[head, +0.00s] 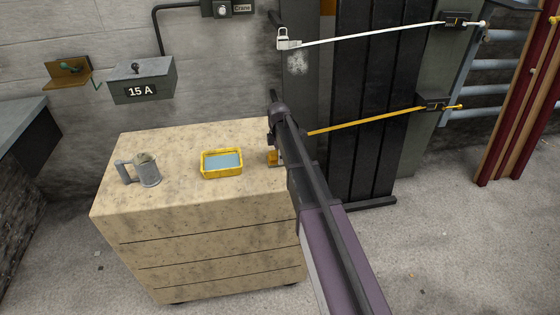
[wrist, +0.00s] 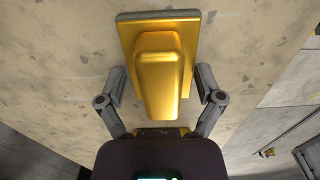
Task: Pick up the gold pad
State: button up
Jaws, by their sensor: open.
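The gold pad (wrist: 157,70) has a flat plate with a raised, rounded block on it. It fills the upper middle of the wrist view and rests on the speckled beige cabinet top. In the head view a small part of the gold pad (head: 273,157) shows at the right side of the cabinet top, mostly hidden by my arm. My gripper (wrist: 160,84) is open, with one finger on each side of the pad's near part. I cannot tell whether the fingers touch it. Nothing is held.
The beige drawer cabinet (head: 150,208) also carries a yellow tray (head: 221,175) with a pale blue inside and a grey metal mug (head: 145,172). A dark panel (head: 362,90) with a yellow strap (head: 370,119) stands behind my arm. A grey 15 A box (head: 141,80) hangs on the wall.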

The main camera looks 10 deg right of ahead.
jog(key=shift+c, duration=0.2)
dwell(0.4)
grip_shut()
